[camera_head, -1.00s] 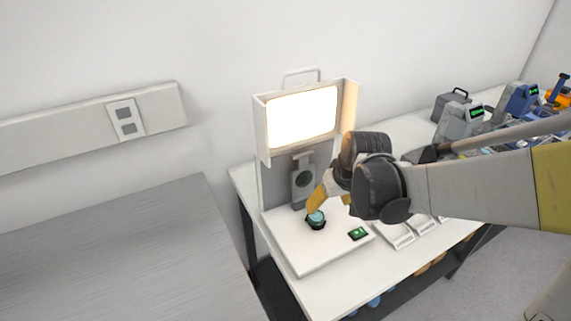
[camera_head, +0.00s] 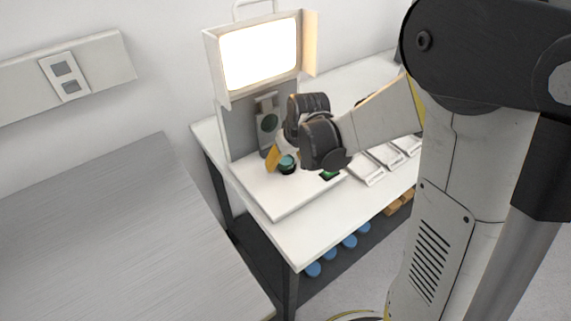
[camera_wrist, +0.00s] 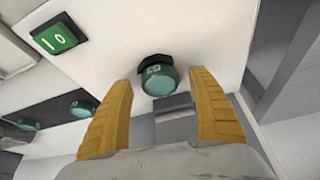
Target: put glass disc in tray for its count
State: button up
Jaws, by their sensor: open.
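The glass disc (camera_head: 287,162) is small, round and teal, set in a dark holder on the white base of the interferometer (camera_head: 270,196). In the wrist view the disc (camera_wrist: 159,81) lies between and just beyond the fingertips. My gripper (camera_wrist: 161,82) is open, with yellow fingers apart and a gap visible on both sides of the disc. In the head view one yellow finger of my gripper (camera_head: 273,158) shows beside the disc; the other is hidden. Several white trays (camera_head: 368,172) stand in a row to the right, partly behind my arm.
A lit screen (camera_head: 259,54) stands above the base. A green display (camera_wrist: 58,38) with light marks sits near the disc; my wrist partly covers it in the head view. Blue discs (camera_head: 313,269) are on the shelf below. A bare grey table (camera_head: 100,230) is at left.

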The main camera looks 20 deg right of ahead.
jog(key=c, duration=1.4)
jog(key=shift+r, duration=0.15)
